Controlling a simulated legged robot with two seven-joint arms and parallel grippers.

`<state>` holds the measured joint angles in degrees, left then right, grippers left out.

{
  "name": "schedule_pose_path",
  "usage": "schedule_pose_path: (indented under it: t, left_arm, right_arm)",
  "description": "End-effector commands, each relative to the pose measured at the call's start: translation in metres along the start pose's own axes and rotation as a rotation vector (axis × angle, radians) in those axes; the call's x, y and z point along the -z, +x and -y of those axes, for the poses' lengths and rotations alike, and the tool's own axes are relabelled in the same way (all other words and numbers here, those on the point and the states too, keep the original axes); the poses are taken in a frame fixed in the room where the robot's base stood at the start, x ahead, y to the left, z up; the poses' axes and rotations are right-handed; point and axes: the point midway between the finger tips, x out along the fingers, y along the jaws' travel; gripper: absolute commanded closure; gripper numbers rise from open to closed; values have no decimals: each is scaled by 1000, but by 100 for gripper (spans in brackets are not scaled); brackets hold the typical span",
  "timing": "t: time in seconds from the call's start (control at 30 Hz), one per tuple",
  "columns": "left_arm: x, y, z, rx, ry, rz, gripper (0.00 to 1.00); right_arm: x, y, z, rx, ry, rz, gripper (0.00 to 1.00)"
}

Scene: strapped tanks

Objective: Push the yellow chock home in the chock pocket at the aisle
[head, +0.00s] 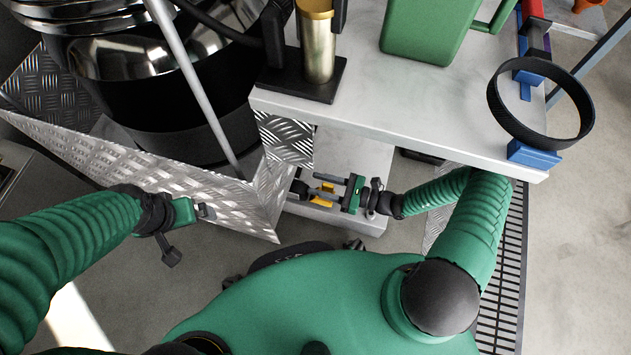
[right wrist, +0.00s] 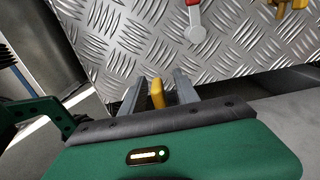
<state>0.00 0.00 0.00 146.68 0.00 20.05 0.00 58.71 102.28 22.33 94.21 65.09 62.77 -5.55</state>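The yellow chock (head: 320,202) is low beside the diamond plate, under the edge of the pale bench, partly covered by my right gripper (head: 318,184). In the right wrist view a yellow piece (right wrist: 157,93) shows between the two grey fingers of the right gripper (right wrist: 160,88). The fingers stand apart, with a gap visible on either side of it. I cannot make out the chock pocket's outline or how deep the chock sits. My left gripper (head: 205,211) is by the sloping diamond-plate panel at left, away from the chock; its opening is unclear.
The diamond-plate panel (head: 170,180) borders a dark tank (head: 180,110) at left. The pale bench (head: 440,110) overhangs near my right arm, carrying a green can (head: 425,30) and a black ring (head: 538,105). In the right wrist view a red-and-grey handle (right wrist: 196,27) lies against the plate.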

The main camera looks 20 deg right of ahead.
Motion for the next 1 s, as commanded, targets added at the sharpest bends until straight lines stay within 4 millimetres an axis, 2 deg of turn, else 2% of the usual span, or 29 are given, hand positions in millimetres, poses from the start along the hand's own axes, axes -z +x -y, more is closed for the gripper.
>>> schedule_pose_path:
  t: [0.03,0.2,0.4,0.5,0.7,1.0]
  left_arm:
    - [2,-8,0,0,0,0,0]
    - [6,-24,0,0,0,0,0]
    - [9,-36,0,0,0,0,0]
    - [9,-39,0,0,0,0,0]
    - [10,-40,0,0,0,0,0]
    - [9,-40,0,0,0,0,0]
  right_arm:
    - [-4,-11,1,3,0,-2,63]
    - [-5,-60,1,4,-1,-3,63]
    - [-2,-117,1,3,0,-2,63]
    - [-1,-137,0,2,1,-1,63]
    - [1,-155,0,0,2,0,63]
    - [1,-155,0,-1,2,0,63]
